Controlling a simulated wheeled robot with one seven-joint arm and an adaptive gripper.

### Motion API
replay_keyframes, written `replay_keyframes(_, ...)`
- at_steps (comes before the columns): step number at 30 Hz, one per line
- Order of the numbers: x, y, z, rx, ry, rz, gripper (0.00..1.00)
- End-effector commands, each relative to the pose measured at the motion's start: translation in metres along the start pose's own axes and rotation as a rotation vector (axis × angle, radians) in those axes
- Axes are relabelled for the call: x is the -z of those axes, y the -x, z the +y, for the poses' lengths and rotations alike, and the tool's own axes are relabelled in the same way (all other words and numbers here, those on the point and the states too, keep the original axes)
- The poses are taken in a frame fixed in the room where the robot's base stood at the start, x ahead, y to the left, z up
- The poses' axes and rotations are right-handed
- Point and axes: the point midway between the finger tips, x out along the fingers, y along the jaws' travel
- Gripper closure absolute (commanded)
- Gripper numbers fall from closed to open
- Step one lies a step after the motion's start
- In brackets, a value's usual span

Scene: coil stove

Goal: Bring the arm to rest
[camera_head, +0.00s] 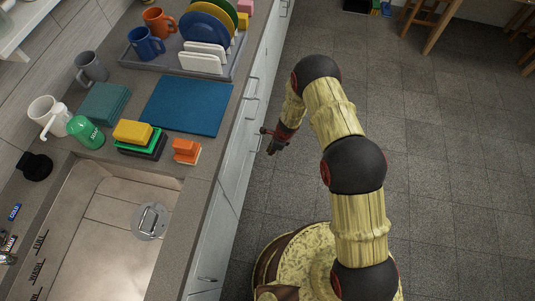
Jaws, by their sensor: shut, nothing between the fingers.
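My gripper (273,143) hangs at the end of my bent arm, over the floor to the right of the counter front. It is small in the view and looks shut, with nothing held. My arm, with pale yellow patterned links and black joints, rises from my base at the bottom and bends left at its top. The gripper is close to the cabinet doors in the picture; whether it touches them I cannot tell.
The counter (207,165) runs along the left with a sink (120,215), sponges (133,132), a blue mat (187,106), a green soap bottle (85,131), mugs (146,43) and a dish rack (233,68). Cabinet handles (251,87) stick out. The tiled floor (450,150) at right is clear; stools (432,20) stand far off.

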Motion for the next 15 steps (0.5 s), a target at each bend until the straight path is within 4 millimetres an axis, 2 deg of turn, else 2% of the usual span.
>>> replay_keyframes(1, -0.001, 0.011, 0.0, 0.001, 0.0, 0.0, 1.0)
replay_keyframes(6, -0.001, 0.026, 0.0, 0.001, -0.001, 0.0, 1.0)
replay_keyframes(15, 0.0, 0.029, 0.0, 0.0, -0.001, 0.0, 1.0)
